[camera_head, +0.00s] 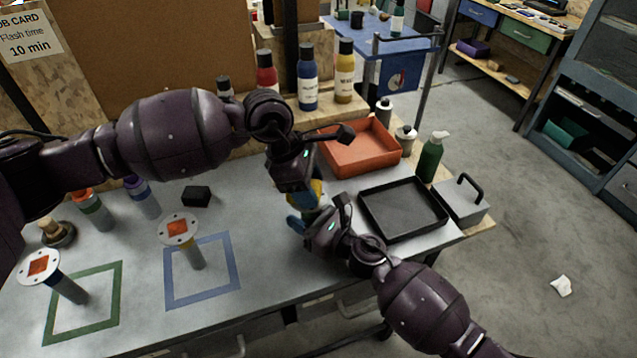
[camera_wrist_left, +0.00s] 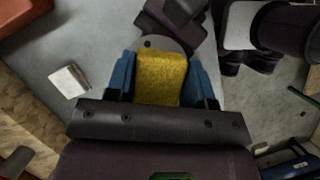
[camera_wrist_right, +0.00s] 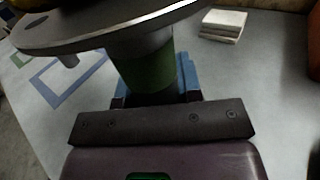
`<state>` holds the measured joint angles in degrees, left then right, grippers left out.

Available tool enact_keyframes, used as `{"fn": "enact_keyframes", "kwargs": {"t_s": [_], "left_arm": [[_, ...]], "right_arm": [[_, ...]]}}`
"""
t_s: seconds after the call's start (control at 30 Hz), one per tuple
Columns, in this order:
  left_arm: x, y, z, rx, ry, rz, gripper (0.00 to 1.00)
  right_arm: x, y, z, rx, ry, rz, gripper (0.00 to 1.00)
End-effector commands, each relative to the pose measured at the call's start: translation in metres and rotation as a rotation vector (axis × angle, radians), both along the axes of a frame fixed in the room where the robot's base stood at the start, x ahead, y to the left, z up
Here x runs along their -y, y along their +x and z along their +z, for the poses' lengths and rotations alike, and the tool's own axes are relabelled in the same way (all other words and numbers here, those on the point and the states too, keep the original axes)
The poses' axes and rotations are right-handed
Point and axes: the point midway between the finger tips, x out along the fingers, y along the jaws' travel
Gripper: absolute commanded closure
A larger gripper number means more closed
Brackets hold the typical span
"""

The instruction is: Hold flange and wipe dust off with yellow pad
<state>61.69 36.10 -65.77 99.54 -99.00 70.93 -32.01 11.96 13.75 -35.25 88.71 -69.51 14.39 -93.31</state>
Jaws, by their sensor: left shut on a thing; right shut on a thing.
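My left gripper (camera_head: 308,197) is shut on the yellow pad (camera_wrist_left: 162,78), which also shows between its blue fingers in the head view (camera_head: 318,191). My right gripper (camera_head: 303,222) is shut on the green stem (camera_wrist_right: 148,72) of a flange. The flange's grey disc (camera_wrist_right: 125,24) tops the stem in the right wrist view. In the left wrist view the pad overlaps the disc's edge (camera_wrist_left: 172,44); I cannot tell whether they touch. Any dust on this disc is hidden. Two other flanges stand on the table with orange patches on top, one left (camera_head: 40,267), one nearer the middle (camera_head: 180,229).
A green outline (camera_head: 112,300) and a blue outline (camera_head: 232,262) mark the table. A black block (camera_head: 196,196) and several bottles stand behind. A pale stack (camera_wrist_right: 222,25) lies nearby.

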Motion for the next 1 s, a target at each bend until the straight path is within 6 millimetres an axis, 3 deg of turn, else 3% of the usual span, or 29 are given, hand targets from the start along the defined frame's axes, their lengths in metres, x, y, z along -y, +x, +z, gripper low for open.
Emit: {"fn": "enact_keyframes", "kwargs": {"t_s": [0.2, 0.53, 1.0], "left_arm": [[-0.011, -0.003, -0.001, -0.001, 0.001, 0.000, 0.71], [-0.011, -0.002, 0.001, -0.001, 0.001, 0.000, 0.71], [-0.011, -0.002, 0.036, 0.000, 0.001, -0.001, 0.71]], "right_arm": [[0.001, 0.001, 0.000, 0.000, 0.000, -0.002, 0.97], [0.001, 0.001, 0.000, 0.000, 0.000, -0.003, 0.97], [0.001, 0.001, 0.000, 0.000, 0.000, -0.003, 0.97]]}}
